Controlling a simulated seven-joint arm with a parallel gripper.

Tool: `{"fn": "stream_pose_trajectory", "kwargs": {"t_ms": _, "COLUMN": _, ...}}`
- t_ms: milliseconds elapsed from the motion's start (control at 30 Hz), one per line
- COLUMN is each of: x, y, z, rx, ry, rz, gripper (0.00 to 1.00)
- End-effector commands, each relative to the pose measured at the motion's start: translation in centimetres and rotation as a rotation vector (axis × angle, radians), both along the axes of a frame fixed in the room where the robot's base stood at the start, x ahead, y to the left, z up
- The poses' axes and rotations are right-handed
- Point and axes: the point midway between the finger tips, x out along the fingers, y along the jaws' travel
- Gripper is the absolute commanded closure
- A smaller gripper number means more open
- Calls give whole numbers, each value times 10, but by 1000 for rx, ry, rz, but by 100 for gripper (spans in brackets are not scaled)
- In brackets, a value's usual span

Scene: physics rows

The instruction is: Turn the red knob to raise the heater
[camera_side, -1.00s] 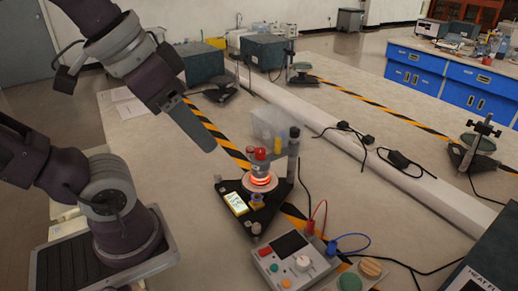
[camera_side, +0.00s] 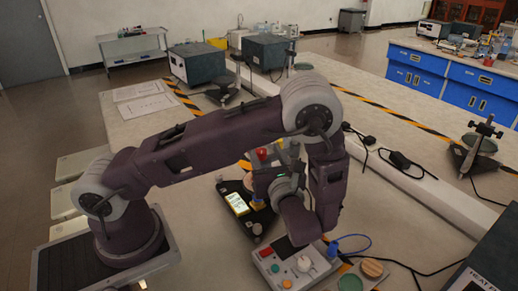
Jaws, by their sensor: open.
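The red knob (camera_side: 262,153) shows at the top of the small heater stand, near the middle of the side view. The stand's black base (camera_side: 232,187) lies on the bench with a lit yellow display (camera_side: 237,204) on it. My arm has its elbow high and its wrist low, just right of the stand. My gripper (camera_side: 266,168) is open and points toward the upper part of the stand, close to the red knob. Whether a finger touches the knob cannot be told. The glowing heater is hidden behind my gripper and wrist.
A control box (camera_side: 290,270) with coloured buttons and cables stands just in front of my wrist. A long white cable trunk (camera_side: 410,185) crosses the bench behind. Papers (camera_side: 145,105) lie at the far left.

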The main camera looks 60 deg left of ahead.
Motion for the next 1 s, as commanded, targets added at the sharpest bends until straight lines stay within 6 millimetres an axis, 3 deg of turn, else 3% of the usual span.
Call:
{"fn": "stream_pose_trajectory", "kwargs": {"t_ms": 33, "x": 0, "y": 1, "z": -14, "rx": 2, "ry": 4, "rz": 2, "gripper": 52}}
{"fn": "stream_pose_trajectory", "kwargs": {"t_ms": 167, "x": 0, "y": 2, "z": -31, "rx": -1, "ry": 0, "rz": 3, "gripper": 52}}
{"fn": "stream_pose_trajectory", "kwargs": {"t_ms": 533, "x": 19, "y": 61, "z": -32, "rx": -3, "ry": 0, "rz": 4, "gripper": 52}}
{"fn": "stream_pose_trajectory", "kwargs": {"t_ms": 867, "x": 22, "y": 68, "z": -31, "rx": -2, "ry": 0, "rz": 1, "gripper": 52}}
{"fn": "stream_pose_trajectory", "kwargs": {"t_ms": 1000, "x": 22, "y": 68, "z": -31, "rx": -2, "ry": 0, "rz": 2, "gripper": 79}}
